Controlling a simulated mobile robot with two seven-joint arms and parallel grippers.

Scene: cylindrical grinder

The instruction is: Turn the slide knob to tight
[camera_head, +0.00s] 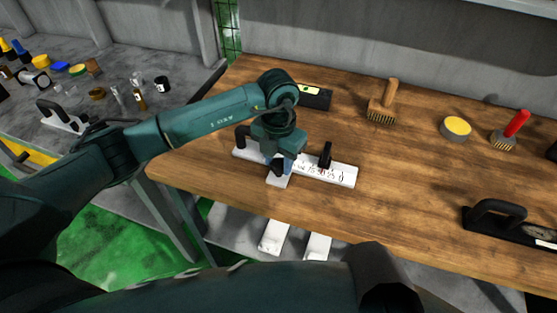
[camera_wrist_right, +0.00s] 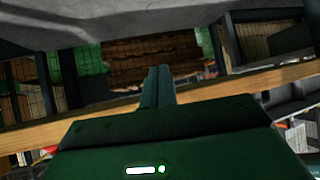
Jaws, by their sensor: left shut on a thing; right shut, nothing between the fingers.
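A long white device with black scale marks (camera_head: 343,176) lies near the front edge of the wooden table in the head view. It has an upright black part (camera_head: 325,155) right of my gripper and another black part (camera_head: 242,137) at its left end. My left gripper (camera_head: 279,168) points down over the middle of the device. It is shut on a small part there, which looks like the slide knob, but the fingers and wrist hide most of it. My right gripper (camera_wrist_right: 155,86) is shut and empty in the right wrist view, away from the device.
A brush (camera_head: 382,108), a yellow-topped tin (camera_head: 456,128) and a red-handled brush (camera_head: 510,131) stand farther back. A black level (camera_head: 314,96) lies behind my left gripper. A black handled gauge (camera_head: 500,220) lies at the right. The table between is clear.

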